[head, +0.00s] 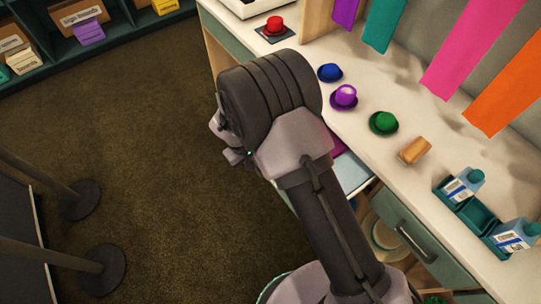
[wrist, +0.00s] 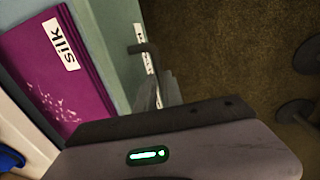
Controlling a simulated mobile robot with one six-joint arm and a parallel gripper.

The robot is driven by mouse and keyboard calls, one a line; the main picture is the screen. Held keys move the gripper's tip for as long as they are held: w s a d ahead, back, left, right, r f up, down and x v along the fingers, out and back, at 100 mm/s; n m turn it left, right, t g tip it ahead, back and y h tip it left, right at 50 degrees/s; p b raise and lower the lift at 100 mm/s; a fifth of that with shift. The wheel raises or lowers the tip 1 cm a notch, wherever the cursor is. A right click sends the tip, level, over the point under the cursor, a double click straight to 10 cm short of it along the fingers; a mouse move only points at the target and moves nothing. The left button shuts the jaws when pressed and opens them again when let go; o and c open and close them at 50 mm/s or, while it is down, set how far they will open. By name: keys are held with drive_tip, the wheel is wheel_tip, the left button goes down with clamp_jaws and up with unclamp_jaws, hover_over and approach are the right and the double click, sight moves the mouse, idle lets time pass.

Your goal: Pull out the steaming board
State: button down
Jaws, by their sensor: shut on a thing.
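My gripper (wrist: 164,88) is at this front, shut on the handle; the exact contact is partly hidden. In the head view my arm hides most of the board and handle.
Dark posts (head: 102,268) stand at lower left. Brown carpet (head: 130,140) before the counter is clear.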

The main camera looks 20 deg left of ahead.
drive_tip(key=shift+s+a+b, duration=0.2)
drive_tip(key=shift+s+a, duration=0.65)
drive_tip(key=shift+s, duration=0.2)
drive_tip(key=shift+s+a+b, duration=0.15)
drive_tip(key=shift+s+a, duration=0.7)
drive_tip(key=shift+s, duration=0.2)
drive_tip(key=c, duration=1.5)
unclamp_jaws()
drive_tip(key=shift+r, duration=0.1)
drive_tip(key=s+r+p, duration=0.1)
drive_tip(key=r+p, duration=0.1)
drive_tip(key=r, duration=0.3)
drive_tip(key=a+r+p, duration=0.1)
drive_tip(key=r+p, duration=0.1)
drive_tip(key=r, duration=0.4)
drive_tip(key=s+a+r+p, duration=0.1)
drive_tip(key=r+p, duration=0.1)
drive_tip(key=r, duration=0.4)
drive_tip(key=shift+s, duration=0.3)
